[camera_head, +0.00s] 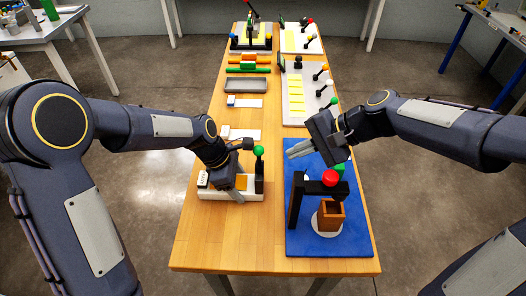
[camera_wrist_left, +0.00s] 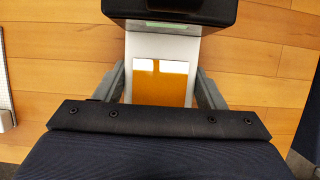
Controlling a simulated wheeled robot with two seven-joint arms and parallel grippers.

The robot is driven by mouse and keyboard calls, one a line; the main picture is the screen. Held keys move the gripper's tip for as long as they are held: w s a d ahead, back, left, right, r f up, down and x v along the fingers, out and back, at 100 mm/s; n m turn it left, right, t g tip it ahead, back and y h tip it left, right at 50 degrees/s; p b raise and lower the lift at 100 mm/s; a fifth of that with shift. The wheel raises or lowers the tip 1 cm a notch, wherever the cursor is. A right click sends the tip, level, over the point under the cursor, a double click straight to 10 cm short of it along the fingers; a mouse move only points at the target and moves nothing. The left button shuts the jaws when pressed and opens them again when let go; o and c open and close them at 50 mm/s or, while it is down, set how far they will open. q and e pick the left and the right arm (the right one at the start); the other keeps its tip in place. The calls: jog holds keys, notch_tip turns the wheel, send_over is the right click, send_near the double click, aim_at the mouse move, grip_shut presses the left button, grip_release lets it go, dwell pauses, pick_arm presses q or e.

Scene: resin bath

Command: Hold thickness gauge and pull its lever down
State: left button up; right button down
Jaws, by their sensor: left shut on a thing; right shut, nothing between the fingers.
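The thickness gauge has a white base (camera_head: 215,194) with an orange patch (camera_head: 241,182). A black post (camera_head: 259,178) with a green ball (camera_head: 258,151) on top stands at its right end. My left gripper (camera_head: 236,190) is shut on the gauge from above and hides part of it. In the left wrist view the fingers of my left gripper (camera_wrist_left: 160,88) lie along both sides of the white base (camera_wrist_left: 145,46), with the orange patch (camera_wrist_left: 160,80) between them. My right gripper (camera_head: 292,151) is shut and empty, over the blue mat's far edge, right of the green ball and apart from it.
On the blue mat (camera_head: 268,245) a black frame (camera_head: 296,205) with a red ball (camera_head: 330,177) stands by a brown box (camera_head: 331,214). White cards (camera_head: 243,135), a grey tray (camera_head: 246,86) and lever boards lie farther back. The wooden table (camera_head: 205,235) is clear at its front left.

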pick_arm(q)
jog(key=shift+r, duration=0.1)
jog(key=o, duration=1.3)
jog(key=shift+r, duration=0.1)
